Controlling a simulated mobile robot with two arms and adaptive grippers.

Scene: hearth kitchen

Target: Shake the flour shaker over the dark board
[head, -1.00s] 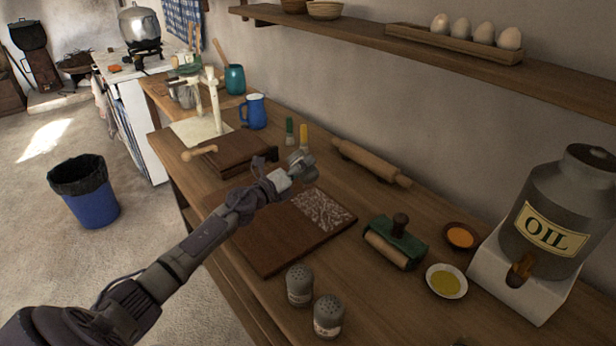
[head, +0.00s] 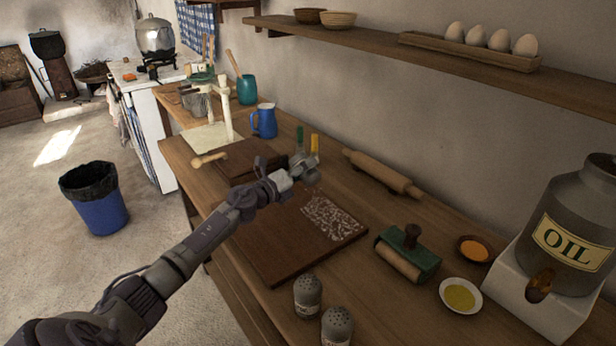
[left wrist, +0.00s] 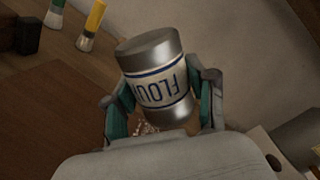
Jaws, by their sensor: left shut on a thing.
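The flour shaker (left wrist: 157,78) is a metal can with a pale band lettered in blue, seen in the left wrist view between the two fingers. My left gripper (head: 306,173) is shut on it; in the head view the gripper largely hides it. The dark board (head: 268,243) lies on the wooden counter. A speckled white patch of flour (head: 331,217) covers part of its right side. The gripper is above the board's far edge in the head view; its exact height I cannot tell. My right gripper is out of view.
Two other shakers (head: 308,294) stand at the board's near corner.

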